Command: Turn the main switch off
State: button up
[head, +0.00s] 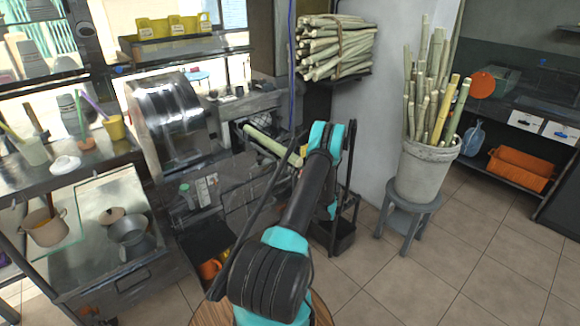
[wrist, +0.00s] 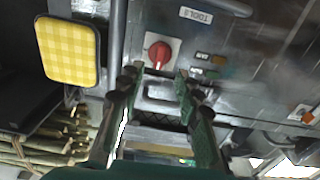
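The main switch (wrist: 158,54), a red rotary knob on a white square plate, shows in the upper middle of the wrist view on a grey metal panel. My gripper (wrist: 158,76) is open and empty, its dark green fingers apart below the knob in the picture. The knob lies between the lines of the two fingertips and a little beyond them, with no contact visible. The knob's exact angle is too small to tell. In the head view my arm reaches toward the press (head: 175,115), and the gripper and red knob cannot be made out.
A label reading TOOLS (wrist: 196,16) and small indicators (wrist: 207,60) sit right of the switch. A yellow checkered pad (wrist: 68,52) is at left. In the head view, a cane bucket (head: 428,168) stands on a stool (head: 408,208) to the right, with open tiled floor in front.

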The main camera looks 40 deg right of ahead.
jog(key=shift+s+d, duration=0.2)
jog(key=shift+s, duration=2.4)
